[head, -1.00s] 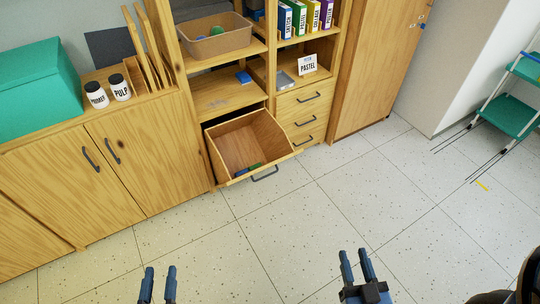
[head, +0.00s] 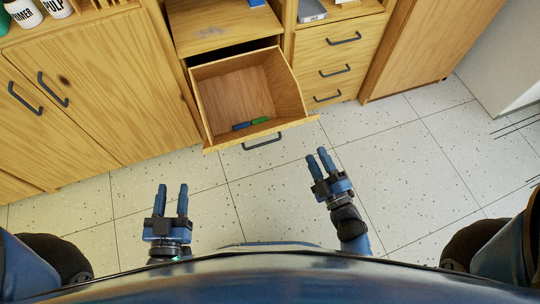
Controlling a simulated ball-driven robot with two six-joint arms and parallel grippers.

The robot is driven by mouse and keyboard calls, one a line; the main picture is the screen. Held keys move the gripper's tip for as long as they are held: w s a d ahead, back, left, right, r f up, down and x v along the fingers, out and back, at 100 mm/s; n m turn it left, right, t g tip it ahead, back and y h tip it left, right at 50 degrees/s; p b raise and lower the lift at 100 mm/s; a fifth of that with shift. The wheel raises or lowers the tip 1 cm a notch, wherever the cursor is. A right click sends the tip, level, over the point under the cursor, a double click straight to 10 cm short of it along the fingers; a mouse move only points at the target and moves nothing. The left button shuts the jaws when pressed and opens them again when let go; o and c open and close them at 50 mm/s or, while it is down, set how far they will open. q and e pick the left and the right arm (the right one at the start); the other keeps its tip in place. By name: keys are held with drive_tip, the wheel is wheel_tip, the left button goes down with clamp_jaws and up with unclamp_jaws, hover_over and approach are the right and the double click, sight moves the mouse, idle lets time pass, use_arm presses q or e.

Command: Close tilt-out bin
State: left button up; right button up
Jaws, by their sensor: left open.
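The wooden tilt-out bin (head: 207,112) is tilted open out of the cabinet. It has a dark handle (head: 262,142) on its front and a blue and a green item (head: 260,121) inside. My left gripper (head: 171,190) is open and empty over the floor, below and left of the bin. My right gripper (head: 319,157) is near the bin's lower right corner, apart from the handle and with nothing between its fingers. Its two fingers stand a little apart.
Drawers with dark handles (head: 333,71) are right of the bin. Closed cabinet doors (head: 85,110) are on the left, with jars (head: 57,8) on top. The tiled floor (head: 410,185) before the bin is clear.

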drive_tip(key=w+a+f+n+g+y+b, duration=0.2)
drive_tip(key=w+a+f+n+b, duration=0.25)
drive_tip(key=f, duration=0.55)
drive_tip(key=w+a+f+n+g+y+b, duration=0.1)
drive_tip(key=w+f+n+g+y+b, duration=0.15)
drive_tip(key=f+n+b, duration=0.55)
drive_tip(key=w+a+f+m+b, duration=0.1)
drive_tip(key=w+a+m+b, duration=0.1)
drive_tip(key=w+a, duration=0.5)
drive_tip(key=shift+w+a+f, duration=0.15)
drive_tip(key=shift+w+f, duration=0.2)
drive_tip(key=shift+w, duration=0.55)
drive_tip(key=shift+y, duration=0.25)
drive_tip(key=shift+c, duration=0.3)
clamp_jaws()
